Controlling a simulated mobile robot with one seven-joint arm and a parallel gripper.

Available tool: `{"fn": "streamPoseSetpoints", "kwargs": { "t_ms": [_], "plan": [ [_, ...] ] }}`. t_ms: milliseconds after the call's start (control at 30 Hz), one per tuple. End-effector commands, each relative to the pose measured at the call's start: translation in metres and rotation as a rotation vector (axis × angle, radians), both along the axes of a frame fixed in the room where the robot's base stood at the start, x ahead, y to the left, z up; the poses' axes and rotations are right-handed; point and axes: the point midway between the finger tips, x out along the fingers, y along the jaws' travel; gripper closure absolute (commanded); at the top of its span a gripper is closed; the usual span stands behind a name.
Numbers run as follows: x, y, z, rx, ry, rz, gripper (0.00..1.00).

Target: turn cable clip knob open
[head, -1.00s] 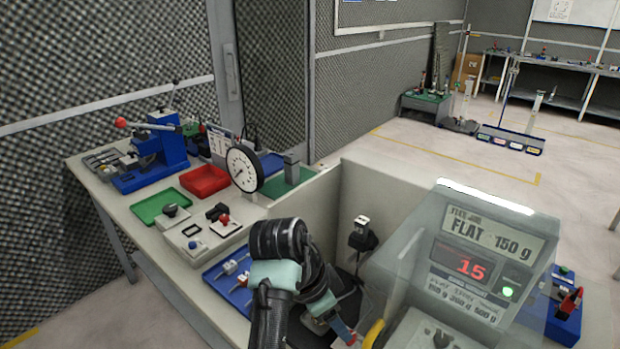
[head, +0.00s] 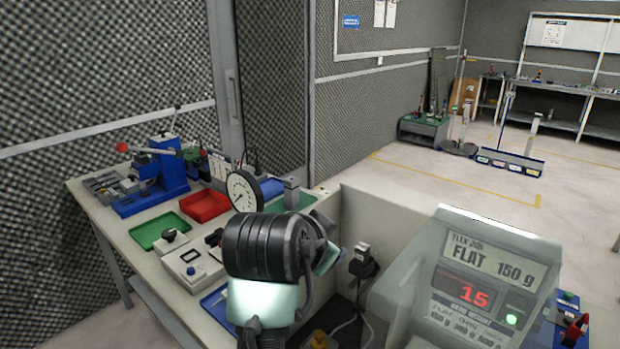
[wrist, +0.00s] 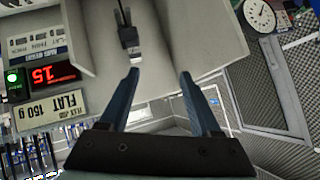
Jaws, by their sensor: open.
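A black fitting with a pale block on top (head: 362,262) is fixed to the inner face of the grey bay, with a cable below it. It also shows in the wrist view (wrist: 128,36), upside down, beyond and a little left of my fingertips. I cannot tell whether this is the cable clip, and no knob is clear on it. A small yellow-orange part (head: 320,340) shows at the bottom edge of the head view. My gripper (wrist: 160,72) has its two blue fingers apart with nothing between them. In the head view my arm hides it.
The grey console (head: 470,270) with a red "15" and green light stands close on the right of the bay. On the left, the bench holds a dial gauge (head: 243,191), red tray (head: 204,205), green tray (head: 160,231) and blue press (head: 165,170).

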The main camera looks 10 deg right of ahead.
Motion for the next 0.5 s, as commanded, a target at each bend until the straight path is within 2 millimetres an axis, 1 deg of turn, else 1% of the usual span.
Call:
{"fn": "streamPoseSetpoints", "kwargs": {
  "t_ms": [33, 200, 400, 500],
  "plan": [
    [0.001, 0.001, 0.011, -0.024, -0.035, 0.022, 0.36],
    [0.005, 0.006, 0.044, -0.095, -0.144, 0.090, 0.36],
    [0.004, 0.013, 0.079, -0.175, -0.256, 0.154, 0.36],
    [0.003, 0.018, 0.093, -0.205, -0.300, 0.178, 0.36]
  ]
}}
